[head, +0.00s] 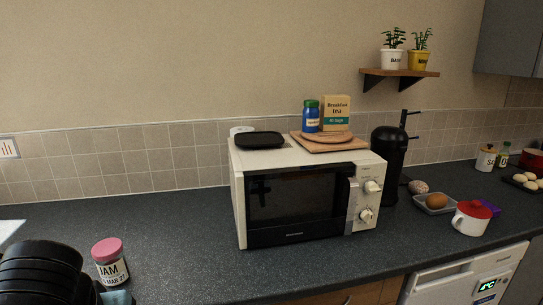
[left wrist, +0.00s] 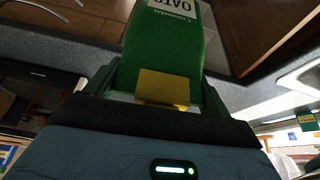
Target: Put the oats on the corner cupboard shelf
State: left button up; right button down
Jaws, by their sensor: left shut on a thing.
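The oats (left wrist: 165,45), a green pack with a white "OATS" label, fill the middle of the left wrist view. My left gripper (left wrist: 160,85) is shut on the pack, with one finger on each side. In the head view only a black part of my left arm shows at the lower left; the gripper and oats are out of that picture. My right gripper is in neither view. A grey wall cupboard (head: 508,40) hangs at the upper right of the head view; I cannot tell whether it is the corner cupboard, and no shelf inside it shows.
A jam jar (head: 110,262) with a pink lid stands beside my arm on the dark worktop (head: 170,240). A microwave (head: 300,200) carries a black dish, a blue jar and a tea box. A black machine (head: 388,160) is right of it. A wall shelf (head: 400,72) holds two plants.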

pick_arm(q)
jog(key=shift+s, duration=0.1)
jog(key=shift+w+d+f, duration=0.2)
jog(key=shift+w+f, duration=0.05)
jog(key=w+d+f+m+h, duration=0.1)
jog(key=w+d+f+m, duration=0.1)
jog(key=w, duration=0.5)
notch_tip(320, 180, down, 3)
jog(key=shift+d+r+m, duration=0.1)
jog(key=shift+d+m, duration=0.15)
jog(key=shift+m, duration=0.45)
jog(key=shift+a, duration=0.15)
dwell(0.8)
